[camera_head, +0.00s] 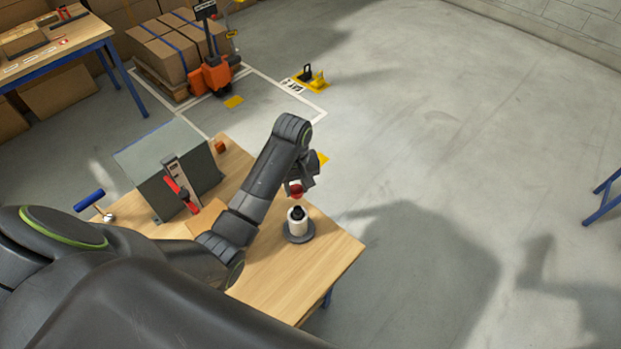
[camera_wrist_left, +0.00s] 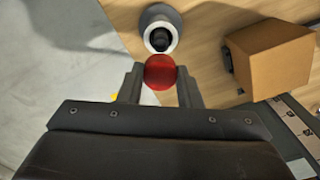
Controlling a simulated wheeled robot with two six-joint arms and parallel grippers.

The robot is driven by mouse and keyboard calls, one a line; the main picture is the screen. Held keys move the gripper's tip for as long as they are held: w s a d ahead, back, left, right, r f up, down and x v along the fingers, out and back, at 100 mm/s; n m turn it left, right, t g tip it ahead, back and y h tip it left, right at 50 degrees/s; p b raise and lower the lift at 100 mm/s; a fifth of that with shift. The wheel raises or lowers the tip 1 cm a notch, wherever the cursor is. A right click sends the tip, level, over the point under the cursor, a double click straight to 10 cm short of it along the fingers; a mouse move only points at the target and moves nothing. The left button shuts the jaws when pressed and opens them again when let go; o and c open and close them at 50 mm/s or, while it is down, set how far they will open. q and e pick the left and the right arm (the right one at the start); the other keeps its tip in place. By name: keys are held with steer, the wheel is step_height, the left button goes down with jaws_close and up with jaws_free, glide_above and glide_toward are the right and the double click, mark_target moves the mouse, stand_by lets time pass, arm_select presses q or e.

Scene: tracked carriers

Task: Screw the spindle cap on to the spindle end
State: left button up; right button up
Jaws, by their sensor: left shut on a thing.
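The red spindle cap (camera_head: 295,191) is held between the fingers of my left gripper (camera_head: 299,184). In the left wrist view the round red cap (camera_wrist_left: 160,72) sits between the two dark fingertips. The spindle end is a dark knob (camera_head: 297,213) on top of a white cylinder (camera_head: 298,226). The cylinder stands upright on a round grey base on the table. The cap is above the spindle in the head view and apart from it. In the left wrist view the dark spindle end (camera_wrist_left: 160,37) lies just beyond the cap. My right gripper is not in view.
The wooden table (camera_head: 320,262) is clear in front of the spindle. A brown box (camera_wrist_left: 272,60) shows beside the spindle in the wrist view. Open floor lies to the right.

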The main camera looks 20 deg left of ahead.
arm_select(q)
steer(key=shift+w, duration=0.2)
steer(key=shift+s+r, duration=0.15)
steer(key=shift+s, duration=0.15)
steer(key=shift+s+r, duration=0.15)
steer(key=shift+s, duration=0.1)
steer(key=shift+w+f, duration=0.2)
steer(key=shift+f, duration=0.25)
steer(key=shift+f+b, duration=0.45)
steer(key=shift+f, duration=0.35)
steer(key=shift+f+b, duration=0.7)
steer(key=shift+f, duration=1.05)
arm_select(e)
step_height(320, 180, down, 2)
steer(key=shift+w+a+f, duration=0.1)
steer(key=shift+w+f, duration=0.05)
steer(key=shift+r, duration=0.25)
